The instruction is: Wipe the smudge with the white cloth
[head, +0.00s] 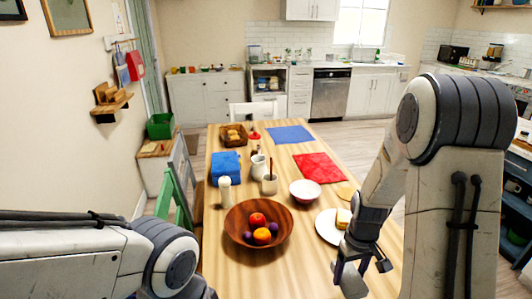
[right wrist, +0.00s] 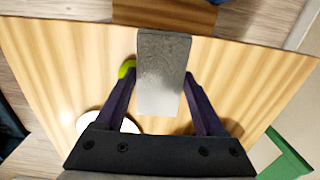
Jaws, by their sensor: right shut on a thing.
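My right gripper (right wrist: 158,92) is shut on a flat, pale grey-to-white piece, which looks like the white cloth (right wrist: 160,85). The cloth hangs between the two dark fingers, over the wooden table. In the head view my right gripper (head: 362,268) is low over the near right part of the table (head: 300,270), close to the plate. Its hold on the cloth is hard to make out there. I cannot make out the smudge in either view; the arm, gripper and cloth cover part of the tabletop. My left arm shows at the lower left, but its gripper is out of view.
A wooden fruit bowl (head: 235,238), a white plate (head: 326,228) with food and a white bowl (head: 304,188) stand nearby. A green chair (head: 177,190) stands at left.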

